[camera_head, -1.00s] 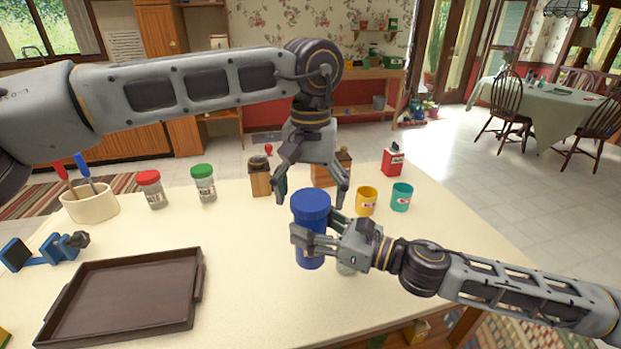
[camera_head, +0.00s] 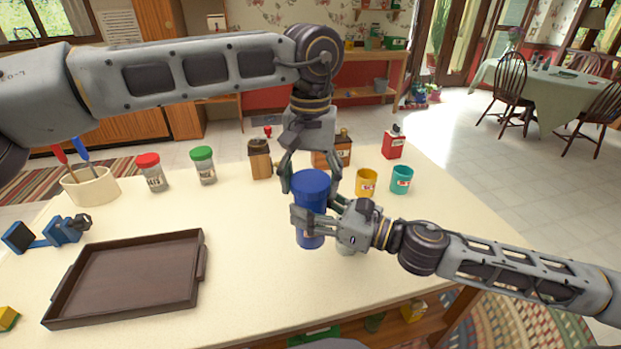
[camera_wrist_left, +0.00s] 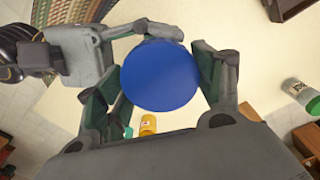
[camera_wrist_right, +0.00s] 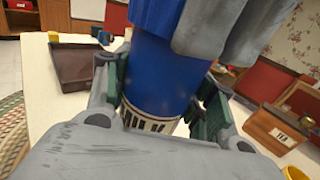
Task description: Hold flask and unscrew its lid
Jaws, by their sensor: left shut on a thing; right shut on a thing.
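A blue flask (camera_head: 311,232) stands upright near the middle of the table, with a wide blue lid (camera_head: 311,183) on top. My right gripper (camera_head: 316,218) comes in from the right and is shut on the flask's body; the right wrist view shows its fingers on both sides of the blue body (camera_wrist_right: 158,75), above a white label band. My left gripper (camera_head: 310,182) points down from above and is shut on the lid. The left wrist view shows the round lid (camera_wrist_left: 160,76) between its fingers. The lid's far side is partly hidden by the fingers.
A brown tray (camera_head: 203,262) lies front left. A red-lidded jar (camera_head: 153,175), green-lidded jar (camera_head: 204,168), wooden boxes (camera_head: 260,163), yellow cup (camera_head: 366,184), teal cup (camera_head: 401,180) and red tin (camera_head: 393,147) stand around the back. The table is clear between tray and flask.

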